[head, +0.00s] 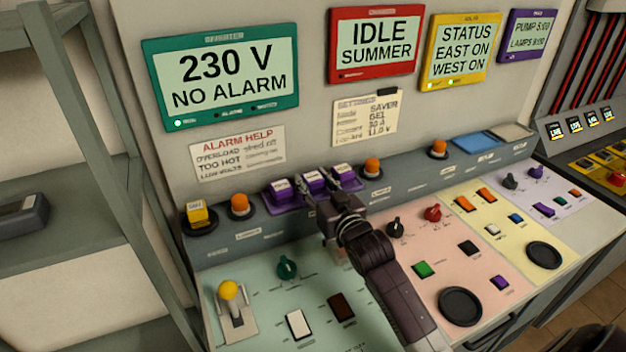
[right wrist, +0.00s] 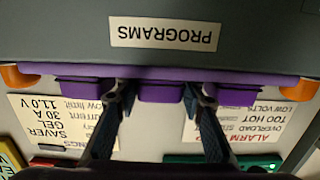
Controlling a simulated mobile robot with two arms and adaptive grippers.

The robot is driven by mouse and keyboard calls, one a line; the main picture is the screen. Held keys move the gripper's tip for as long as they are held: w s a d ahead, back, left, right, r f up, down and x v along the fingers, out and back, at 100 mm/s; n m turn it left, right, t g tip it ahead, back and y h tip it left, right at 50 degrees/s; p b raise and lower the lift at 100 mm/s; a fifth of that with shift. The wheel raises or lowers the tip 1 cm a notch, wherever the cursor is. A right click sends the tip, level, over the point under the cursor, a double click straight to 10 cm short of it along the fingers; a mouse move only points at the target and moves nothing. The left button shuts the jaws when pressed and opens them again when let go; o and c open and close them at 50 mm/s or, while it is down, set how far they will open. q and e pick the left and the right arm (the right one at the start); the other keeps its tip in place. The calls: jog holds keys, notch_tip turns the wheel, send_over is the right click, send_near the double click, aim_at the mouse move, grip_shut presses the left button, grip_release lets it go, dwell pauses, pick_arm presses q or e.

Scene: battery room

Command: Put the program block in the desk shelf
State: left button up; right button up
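Three purple program blocks stand in a row in a purple holder on the console's back ledge: left (head: 281,190), middle (head: 315,179) and right (head: 345,174). The right wrist view shows the row upside down, with the middle block (right wrist: 160,93) between the fingertips of my right gripper (right wrist: 158,98). The fingers are apart, with a narrow gap to the block on each side. In the head view my right gripper (head: 322,196) is at the row's front. My left gripper is out of view. I cannot tell which surface is the desk shelf.
Orange knobs (head: 240,204) (head: 372,166) flank the purple row. A yellow block (head: 196,213) sits at the ledge's left end. A yellow-topped lever (head: 229,294) rises from the desk. A grey rack (head: 85,215) stands at the left.

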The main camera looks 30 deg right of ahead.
jog(key=shift+o, duration=0.2)
jog(key=shift+r, duration=0.2)
jog(key=s+b, duration=0.2)
jog(key=s, duration=1)
jog(key=shift+a+r, duration=0.3)
jog(key=shift+a, duration=0.05)
